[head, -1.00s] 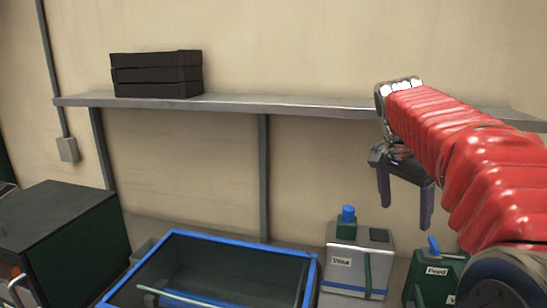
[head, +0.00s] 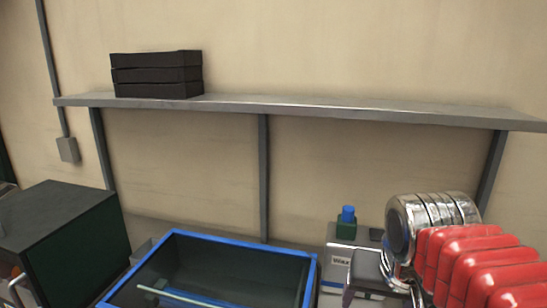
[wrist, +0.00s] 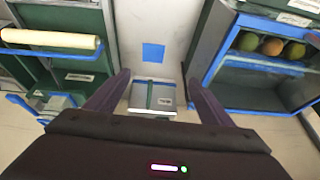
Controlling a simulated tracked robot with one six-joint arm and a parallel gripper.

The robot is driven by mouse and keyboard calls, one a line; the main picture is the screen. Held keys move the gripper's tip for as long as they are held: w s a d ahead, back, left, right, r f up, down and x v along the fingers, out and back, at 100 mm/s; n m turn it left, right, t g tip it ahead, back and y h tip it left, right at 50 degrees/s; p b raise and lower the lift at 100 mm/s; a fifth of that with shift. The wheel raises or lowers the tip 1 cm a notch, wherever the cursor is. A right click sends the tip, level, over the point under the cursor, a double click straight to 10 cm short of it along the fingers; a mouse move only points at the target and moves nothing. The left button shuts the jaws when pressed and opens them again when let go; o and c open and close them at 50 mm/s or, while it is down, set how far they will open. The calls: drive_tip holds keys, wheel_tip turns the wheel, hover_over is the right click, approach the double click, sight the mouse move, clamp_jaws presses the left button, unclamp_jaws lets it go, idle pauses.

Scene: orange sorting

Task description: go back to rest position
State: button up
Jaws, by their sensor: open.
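My gripper (wrist: 158,76) shows in the wrist view with its two dark purple fingers spread apart and nothing between them. Beyond the fingers lies a grey box with a blue band (wrist: 153,97). In the head view my red-sleeved arm with its silver wrist is low at the right, and the fingers cannot be made out there. Greenish and orange round fruits (wrist: 271,46) sit in a blue-edged compartment at the upper right of the wrist view, away from the fingers.
A blue-rimmed bin (head: 235,241) stands at the bottom centre, left of my arm. A dark cabinet (head: 62,235) is at the left. A grey wall shelf (head: 300,108) holds stacked black trays (head: 156,74).

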drive_tip(key=s+a+f+n+y, duration=0.1)
drive_tip(key=s+a+f+n, duration=0.1)
drive_tip(key=s+f, duration=0.4)
drive_tip(key=shift+s+a+f+n+t, duration=0.15)
drive_tip(key=shift+a+f+n+t, duration=0.2)
drive_tip(key=shift+n, duration=0.25)
drive_tip(key=shift+c, duration=0.6)
